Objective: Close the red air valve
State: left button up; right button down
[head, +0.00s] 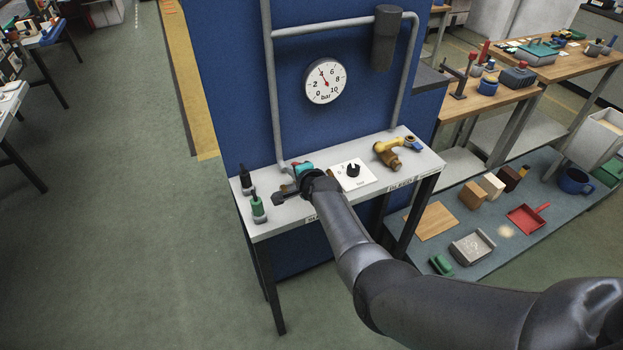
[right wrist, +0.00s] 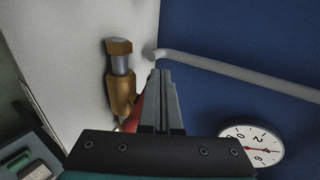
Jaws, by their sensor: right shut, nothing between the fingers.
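The red air valve shows in the right wrist view as a brass body (right wrist: 122,92) with a grey neck and a red handle (right wrist: 139,104). My right gripper (right wrist: 163,80) is shut and empty, its fingers beside the red handle and partly covering it. I cannot tell whether they touch. In the head view my right gripper (head: 288,171) is low over the left part of the small bench, and a little red shows beside it. The gripper and wrist hide most of the valve there. My left gripper is not in view.
A pressure gauge (head: 325,81) and grey pipes (head: 272,100) are on the blue panel behind the bench (head: 405,172). A white plate with a black knob (head: 353,170) and a yellow valve (head: 390,152) with a blue end stand to the right. A green-based bottle-like part (head: 258,208) stands left.

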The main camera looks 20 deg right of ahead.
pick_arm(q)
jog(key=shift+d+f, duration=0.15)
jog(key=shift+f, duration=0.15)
pick_arm(e)
jog(key=shift+w, duration=0.6)
dwell(0.9)
